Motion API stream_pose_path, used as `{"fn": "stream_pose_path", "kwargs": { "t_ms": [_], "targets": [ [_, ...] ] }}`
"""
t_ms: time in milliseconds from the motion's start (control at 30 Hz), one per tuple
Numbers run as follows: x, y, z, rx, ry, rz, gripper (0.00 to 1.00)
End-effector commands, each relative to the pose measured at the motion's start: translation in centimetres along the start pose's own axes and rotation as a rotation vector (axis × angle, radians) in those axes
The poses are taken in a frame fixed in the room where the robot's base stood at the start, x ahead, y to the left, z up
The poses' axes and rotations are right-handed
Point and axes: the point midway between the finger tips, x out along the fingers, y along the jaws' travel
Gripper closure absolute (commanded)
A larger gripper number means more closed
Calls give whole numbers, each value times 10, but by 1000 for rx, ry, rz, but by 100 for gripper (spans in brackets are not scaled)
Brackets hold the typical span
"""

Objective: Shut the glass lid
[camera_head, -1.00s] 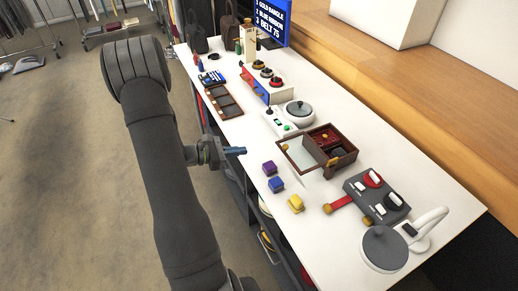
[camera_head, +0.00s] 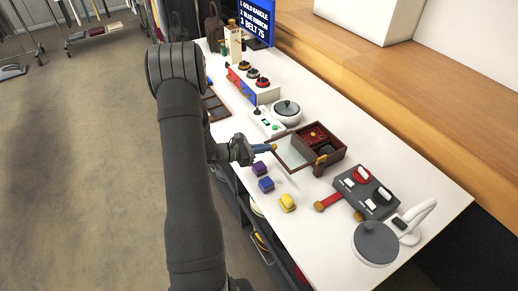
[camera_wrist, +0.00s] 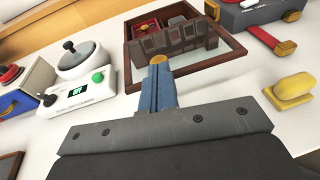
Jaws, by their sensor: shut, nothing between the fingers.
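The wooden box (camera_head: 335,142) stands open on the white table, with a red-lined compartment inside. Its glass lid (camera_head: 293,152) is folded out to the left of the box, a clear pane in a brown frame; it also shows in the wrist view (camera_wrist: 222,50). My gripper (camera_head: 272,147) is shut and empty, its blue fingertips at the lid's outer edge. In the wrist view the fingertips (camera_wrist: 157,75) lie right at a round brass knob (camera_wrist: 157,60) on that edge. I cannot tell whether they touch it. The fingers hide part of the frame.
A grey switch panel (camera_head: 366,190) with a red handle and a lamp (camera_head: 378,242) are to the right.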

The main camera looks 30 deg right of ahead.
Motion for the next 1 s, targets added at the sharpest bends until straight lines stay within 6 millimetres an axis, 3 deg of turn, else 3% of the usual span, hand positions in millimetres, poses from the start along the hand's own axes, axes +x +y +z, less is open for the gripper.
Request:
{"fn": "stream_pose_path", "kwargs": {
  "t_ms": [233,367,800,1000],
  "targets": [
    [0,0,0,0,0,0,100],
    [12,2,2,2,1,-3,100],
    [118,18,24,3,1,-3,100],
    [137,22,29,0,0,-1,100]
  ]
}}
